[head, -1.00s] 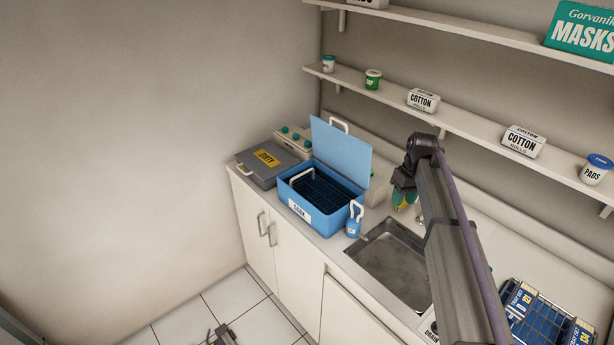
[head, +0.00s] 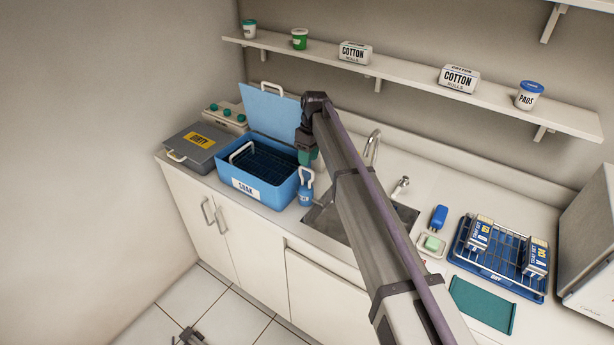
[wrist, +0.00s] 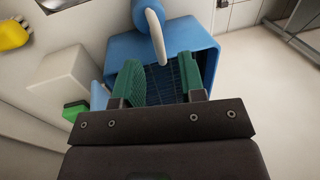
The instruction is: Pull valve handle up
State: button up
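My gripper (head: 308,157), with green finger pads, is just above the valve beside the tub's raised lid. In the wrist view my gripper (wrist: 157,62) is open, with nothing gripped between its fingers. I cannot tell how far the handle lies from the pads.
The tub holds a dark wire rack, and its lid (head: 272,117) stands open. A grey DIRTY case (head: 187,148) is at left. The sink (head: 325,221) is partly behind my arm. A shelf (head: 410,80) runs above, and a blue drying rack (head: 495,268) stands at right.

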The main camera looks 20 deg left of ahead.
jog(key=f, duration=0.1)
jog(key=f+b, duration=0.1)
jog(key=f, duration=0.1)
jog(key=shift+s+a, duration=0.1)
jog(key=shift+s, duration=0.1)
jog(key=shift+r, duration=0.2)
grip_shut()
